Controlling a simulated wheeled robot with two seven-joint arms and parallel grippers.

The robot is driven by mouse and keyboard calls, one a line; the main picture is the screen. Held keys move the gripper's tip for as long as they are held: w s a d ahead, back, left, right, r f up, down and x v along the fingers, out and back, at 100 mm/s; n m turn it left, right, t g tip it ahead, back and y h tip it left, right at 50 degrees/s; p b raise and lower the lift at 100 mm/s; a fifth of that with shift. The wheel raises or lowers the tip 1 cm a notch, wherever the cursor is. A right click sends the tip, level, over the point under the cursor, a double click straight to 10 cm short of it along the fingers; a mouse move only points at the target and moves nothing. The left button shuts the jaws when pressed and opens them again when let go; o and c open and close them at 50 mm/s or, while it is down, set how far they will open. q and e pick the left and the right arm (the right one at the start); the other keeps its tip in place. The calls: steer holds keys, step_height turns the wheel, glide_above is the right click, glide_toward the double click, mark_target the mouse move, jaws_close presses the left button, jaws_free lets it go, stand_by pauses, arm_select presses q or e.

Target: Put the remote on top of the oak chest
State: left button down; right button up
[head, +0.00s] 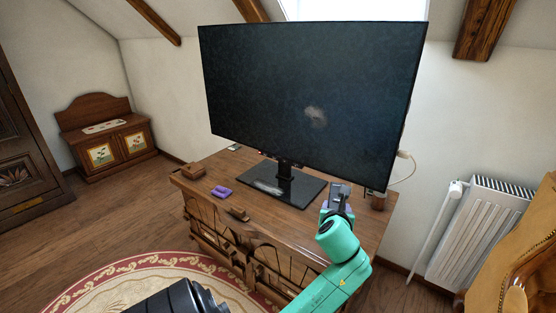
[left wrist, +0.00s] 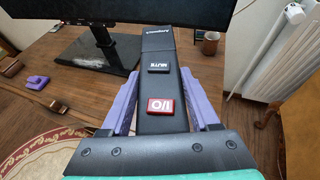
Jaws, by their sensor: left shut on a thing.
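My left gripper (head: 338,205) is shut on the dark remote (head: 341,189), its purple fingers on either side. In the left wrist view the remote (left wrist: 157,48) points away from the gripper (left wrist: 160,80), with a MUTE button and a red I/O button showing. The remote appears above the right part of the carved wooden TV cabinet (head: 225,168). A smaller brown wooden chest (head: 128,143) with a raised back and painted flower panels stands by the left wall, far from the gripper. I cannot tell which piece is the oak chest. My right gripper is out of view.
A large TV (head: 310,95) stands on the cabinet. A purple object (head: 220,191), a wooden box (head: 193,169) and a brown cup (head: 379,201) are also on it. A radiator (head: 485,230) and an armchair (head: 520,265) are at right. Floor at left is clear.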

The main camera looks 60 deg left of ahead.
mark_target(338, 199)
arm_select(q)
steer(key=shift+n+y, duration=0.3)
steer(key=b+x, duration=0.1)
steer(key=x, duration=0.1)
steer(key=r+b+x, duration=0.1)
steer(key=b+x, duration=0.1)
steer(key=shift+w+a, duration=0.2)
steer(key=shift+a, duration=0.1)
steer(key=shift+w+b, duration=0.3)
steer(key=shift+b, duration=0.2)
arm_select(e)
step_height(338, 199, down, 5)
arm_select(q)
steer(key=shift+w+f, duration=0.1)
steer(key=shift+f, duration=0.25)
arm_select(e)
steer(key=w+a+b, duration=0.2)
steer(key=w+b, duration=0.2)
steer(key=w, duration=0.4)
arm_select(q)
step_height(338, 199, down, 19)
steer(key=b, duration=0.3)
steer(key=shift+b, duration=0.3)
steer(key=shift+r, duration=0.15)
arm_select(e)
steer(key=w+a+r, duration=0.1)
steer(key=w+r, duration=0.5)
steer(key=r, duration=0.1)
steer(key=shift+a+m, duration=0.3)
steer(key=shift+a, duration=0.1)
